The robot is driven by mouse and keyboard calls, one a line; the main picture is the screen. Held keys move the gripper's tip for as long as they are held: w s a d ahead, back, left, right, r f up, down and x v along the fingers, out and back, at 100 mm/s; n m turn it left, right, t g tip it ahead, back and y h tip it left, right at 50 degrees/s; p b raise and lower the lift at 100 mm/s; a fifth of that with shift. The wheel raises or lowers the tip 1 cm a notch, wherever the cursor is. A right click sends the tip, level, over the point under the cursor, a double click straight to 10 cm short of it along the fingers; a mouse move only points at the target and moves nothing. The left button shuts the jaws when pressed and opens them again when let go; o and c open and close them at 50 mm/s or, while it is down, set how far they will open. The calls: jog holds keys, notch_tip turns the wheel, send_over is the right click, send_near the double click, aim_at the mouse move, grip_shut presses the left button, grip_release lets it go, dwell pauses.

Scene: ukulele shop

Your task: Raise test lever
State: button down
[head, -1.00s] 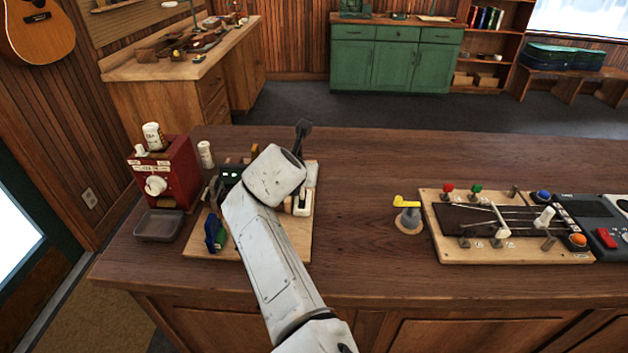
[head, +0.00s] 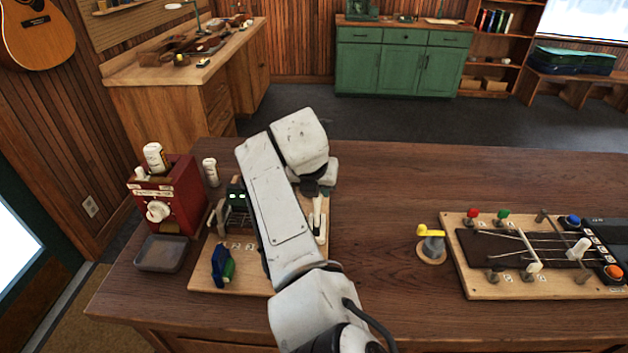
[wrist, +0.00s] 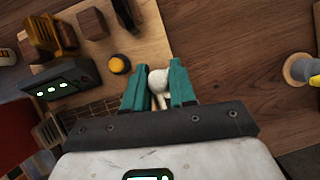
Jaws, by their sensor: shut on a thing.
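The test lever is a pale lever with a round white knob. In the wrist view its knob (wrist: 158,80) sits between the two teal fingers of my gripper (wrist: 158,88), which are shut on it. In the head view, the lever's white lower part (head: 318,222) shows at the right side of the left wooden board (head: 240,284). My gripper (head: 316,186) is above it there, partly hidden by my wrist. My arm covers the middle of the board.
A red box (head: 170,195) with a white knob and a grey tray (head: 161,254) stand left of the board. A yellow-topped peg (head: 431,243) and a second board (head: 482,283) with several levers and buttons are on the right. The counter between them is clear.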

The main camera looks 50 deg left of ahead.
jog(key=shift+d+f, duration=0.1)
jog(key=shift+f, duration=0.2)
jog(key=c, duration=1.2)
grip_release()
jog(key=shift+o, duration=1.1)
jog(key=shift+r, duration=0.1)
jog(key=shift+r, duration=0.1)
jog(key=v, duration=1)
jog(key=shift+r+b, duration=0.3)
jog(key=shift+b, duration=0.05)
jog(key=shift+s, duration=0.1)
